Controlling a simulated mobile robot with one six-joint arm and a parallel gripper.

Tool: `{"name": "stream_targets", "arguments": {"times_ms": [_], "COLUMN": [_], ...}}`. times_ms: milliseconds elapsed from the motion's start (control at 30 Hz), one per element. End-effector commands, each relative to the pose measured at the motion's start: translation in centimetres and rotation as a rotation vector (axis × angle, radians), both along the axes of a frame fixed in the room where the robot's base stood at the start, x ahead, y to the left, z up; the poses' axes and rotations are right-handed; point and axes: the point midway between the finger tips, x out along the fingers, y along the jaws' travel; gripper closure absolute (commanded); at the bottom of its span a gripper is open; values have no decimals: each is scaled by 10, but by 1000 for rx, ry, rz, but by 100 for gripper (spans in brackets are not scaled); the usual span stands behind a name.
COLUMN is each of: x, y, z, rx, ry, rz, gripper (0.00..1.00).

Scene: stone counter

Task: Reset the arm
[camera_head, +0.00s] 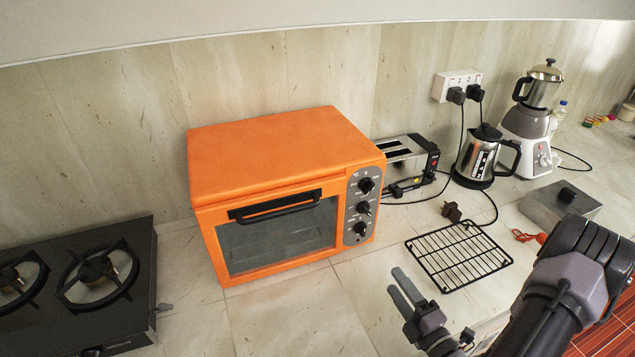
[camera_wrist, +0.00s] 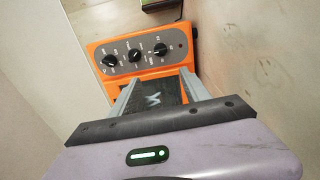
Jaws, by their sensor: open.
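My gripper (camera_head: 400,281) is in the lower right of the head view, above the counter in front of the orange oven's right side. Its two grey fingers point up and left towards the oven. In the wrist view my gripper (camera_wrist: 157,80) has its fingers apart, with nothing held between them. The orange oven (camera_head: 284,150) stands against the wall with its door shut. Its knob panel (camera_wrist: 136,52) shows beyond the fingers in the wrist view, with a gap that I cannot judge.
A black wire rack (camera_head: 460,255) lies on the counter beside my arm. A gas hob (camera_head: 75,280) is at the left. A toaster (camera_head: 409,160), a kettle (camera_head: 483,155), a blender (camera_head: 530,120) and a grey metal box (camera_head: 560,205) are at the right. The counter before the oven is clear.

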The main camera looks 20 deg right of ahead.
Motion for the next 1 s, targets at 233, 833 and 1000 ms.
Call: {"name": "stream_targets", "arguments": {"times_ms": [233, 833, 1000], "x": [34, -78, -76], "y": [160, 267, 266], "z": [95, 168, 173], "rx": [-668, 1914, 1891], "ry": [-180, 792, 777], "rz": [769, -974, -932], "gripper": [45, 45, 45]}}
